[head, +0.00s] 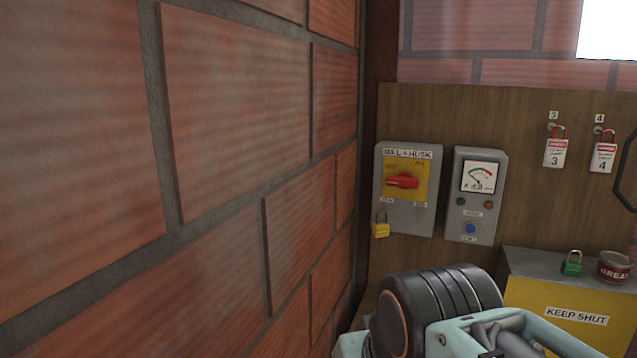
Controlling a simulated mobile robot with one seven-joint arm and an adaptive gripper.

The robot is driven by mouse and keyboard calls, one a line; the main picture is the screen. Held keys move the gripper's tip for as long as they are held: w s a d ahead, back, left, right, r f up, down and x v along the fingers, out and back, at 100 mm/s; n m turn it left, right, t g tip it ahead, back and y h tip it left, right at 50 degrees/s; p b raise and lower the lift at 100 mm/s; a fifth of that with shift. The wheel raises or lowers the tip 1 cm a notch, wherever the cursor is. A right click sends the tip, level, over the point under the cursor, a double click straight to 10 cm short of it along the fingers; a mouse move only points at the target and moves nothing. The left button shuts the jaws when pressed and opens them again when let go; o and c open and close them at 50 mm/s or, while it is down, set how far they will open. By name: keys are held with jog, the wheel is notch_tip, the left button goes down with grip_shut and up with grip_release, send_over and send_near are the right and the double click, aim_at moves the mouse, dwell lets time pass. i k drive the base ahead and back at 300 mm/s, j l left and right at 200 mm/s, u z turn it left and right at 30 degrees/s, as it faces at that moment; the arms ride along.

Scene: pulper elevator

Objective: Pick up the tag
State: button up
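Two red-and-white danger tags hang on the wooden board at the right of the head view. The tag marked 3 (555,153) hangs from a hook under a small label 3. The tag marked 4 (604,157) hangs to its right from a hook under a label 4. Both hang upright and clear of other things. Part of my arm shows at the bottom, below the board's boxes. My gripper's fingers are not in view, so I cannot tell what they hold.
A grey switch box (409,187) with a red handle and yellow padlock (381,227) is beside a meter box (474,195). A green padlock (572,263) and red tin (614,267) stand on a yellow-fronted box (560,310). A brick wall (235,95) fills the left.

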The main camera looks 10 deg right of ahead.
aim_at(556, 149)
jog(key=z, duration=1.55)
